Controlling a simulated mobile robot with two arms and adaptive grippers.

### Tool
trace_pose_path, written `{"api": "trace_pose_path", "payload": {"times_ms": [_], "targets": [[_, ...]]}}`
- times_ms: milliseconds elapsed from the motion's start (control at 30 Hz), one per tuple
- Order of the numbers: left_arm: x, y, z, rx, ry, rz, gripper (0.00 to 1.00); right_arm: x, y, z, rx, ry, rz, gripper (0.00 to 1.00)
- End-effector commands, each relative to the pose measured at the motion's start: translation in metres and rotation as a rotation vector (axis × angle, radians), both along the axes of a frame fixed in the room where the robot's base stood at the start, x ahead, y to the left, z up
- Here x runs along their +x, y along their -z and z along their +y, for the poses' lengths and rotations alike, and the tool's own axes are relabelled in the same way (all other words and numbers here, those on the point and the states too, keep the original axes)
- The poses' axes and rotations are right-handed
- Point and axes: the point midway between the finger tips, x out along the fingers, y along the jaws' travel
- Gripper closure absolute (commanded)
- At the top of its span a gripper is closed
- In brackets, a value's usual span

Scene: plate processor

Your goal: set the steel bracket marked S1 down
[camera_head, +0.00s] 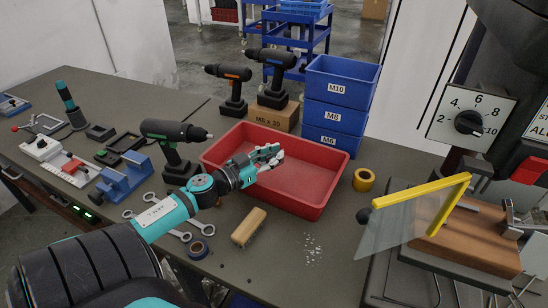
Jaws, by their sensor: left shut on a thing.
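My left gripper (268,157) reaches in from the left over the red tray (328,206). It is shut on a small metal piece, taken to be the steel bracket, which is mostly hidden by the fingers. No S1 mark can be read at this size. The gripper is above the tray's inside, near its left middle; whether the piece touches the tray floor I cannot tell. The visible tray floor looks bare. My right gripper is not in view.
Blue bins (335,115) and cordless drills (233,88) stand behind the tray. A green-marked drill (172,140) stands left of it. A wooden block (248,227), yellow tape (364,179) and small loose parts (313,249) lie around it. A machine with a yellow-framed guard (423,190) is at right.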

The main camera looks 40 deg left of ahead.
Motion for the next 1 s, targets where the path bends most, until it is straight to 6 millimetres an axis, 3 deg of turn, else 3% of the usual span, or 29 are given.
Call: {"api": "trace_pose_path", "payload": {"times_ms": [100,900,933,1000], "targets": [[0.0,0.013,0.0,-0.002,-0.001,-0.004,1.0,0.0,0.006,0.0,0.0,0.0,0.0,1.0],[-0.001,0.03,-0.001,-0.002,0.001,0.002,1.0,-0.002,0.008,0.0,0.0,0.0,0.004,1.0],[-0.001,0.032,-0.001,-0.002,0.001,0.005,0.9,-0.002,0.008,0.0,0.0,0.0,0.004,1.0],[-0.001,0.033,-0.001,-0.003,0.001,0.008,0.81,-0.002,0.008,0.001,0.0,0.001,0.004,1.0]]}}
